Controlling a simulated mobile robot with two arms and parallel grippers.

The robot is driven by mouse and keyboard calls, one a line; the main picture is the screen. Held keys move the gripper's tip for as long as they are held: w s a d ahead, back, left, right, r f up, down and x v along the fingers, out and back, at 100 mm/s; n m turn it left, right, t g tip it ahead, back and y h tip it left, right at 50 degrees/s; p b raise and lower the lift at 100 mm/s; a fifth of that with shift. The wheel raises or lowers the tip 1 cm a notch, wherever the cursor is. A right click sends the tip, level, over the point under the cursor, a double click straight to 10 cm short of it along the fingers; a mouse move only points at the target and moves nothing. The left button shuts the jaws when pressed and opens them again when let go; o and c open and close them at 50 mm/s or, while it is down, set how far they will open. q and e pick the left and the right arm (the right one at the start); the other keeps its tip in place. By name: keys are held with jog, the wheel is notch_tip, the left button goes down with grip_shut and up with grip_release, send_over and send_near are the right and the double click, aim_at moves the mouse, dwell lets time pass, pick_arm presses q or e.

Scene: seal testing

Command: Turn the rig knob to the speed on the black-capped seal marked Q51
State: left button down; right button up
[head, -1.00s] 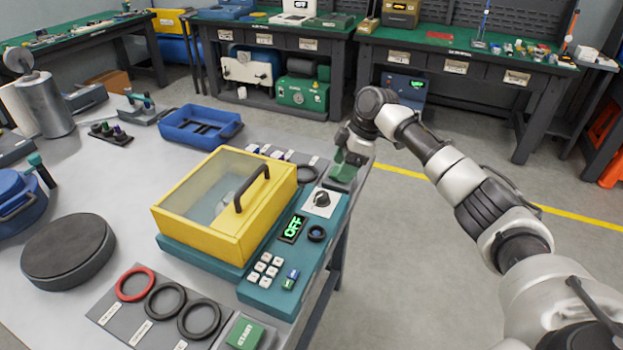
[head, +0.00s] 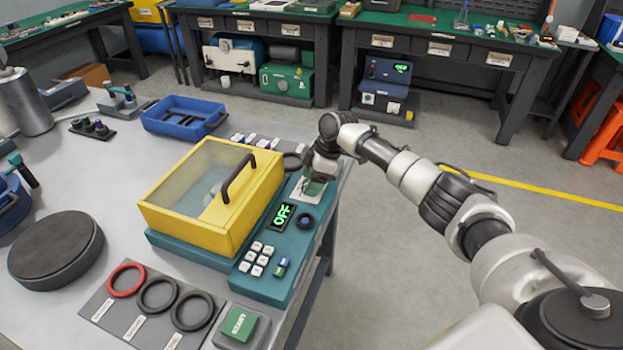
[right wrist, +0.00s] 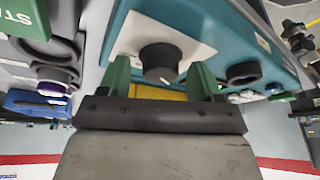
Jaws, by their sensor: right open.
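The teal rig (head: 262,285) with its yellow lidded box (head: 190,235) stands on the grey table, and its display (head: 283,214) reads OFF. The black rig knob (right wrist: 160,62) sits on a white plate (right wrist: 133,35) in the right wrist view. In the head view my right gripper (head: 312,187) covers the knob. My right gripper, with green fingers (right wrist: 160,78), is open, one finger on either side of the knob and close to it; I cannot tell if they touch. No seal marked Q51 can be read. My left gripper is not in view.
A dark round button (head: 305,220) and several white keys (head: 257,259) are on the panel near the knob. A green START button (head: 240,323), ring seals (head: 158,295), a blue tray (head: 186,121) and a black disc (head: 56,250) lie around the rig.

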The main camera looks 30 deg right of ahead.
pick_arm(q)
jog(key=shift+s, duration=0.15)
pick_arm(e)
jog(key=shift+c, duration=0.5)
jog(key=c, duration=0.8)
jog(key=shift+m+p, duration=0.4)
jog(key=shift+p, duration=0.35)
jog(key=m+p, duration=0.1)
jog(key=p, duration=0.1)
jog(key=m+t+p, duration=0.1)
jog(key=m+p, duration=0.1)
jog(key=shift+s+a+r+m+t+h+p, duration=0.2)
jog(key=shift+m+t+h+p, duration=0.1)
jog(key=shift+h+p, duration=0.1)
jog(key=shift+f+m+t+h+p, duration=0.15)
jog(key=shift+m+t+h+p, duration=0.15)
jog(key=shift+m+p, duration=0.95)
pick_arm(q)
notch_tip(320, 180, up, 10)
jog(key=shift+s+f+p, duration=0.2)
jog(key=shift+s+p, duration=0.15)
jog(key=shift+p, duration=0.05)
pick_arm(e)
jog(key=shift+f+m, duration=0.15)
jog(key=shift+m, duration=0.3)
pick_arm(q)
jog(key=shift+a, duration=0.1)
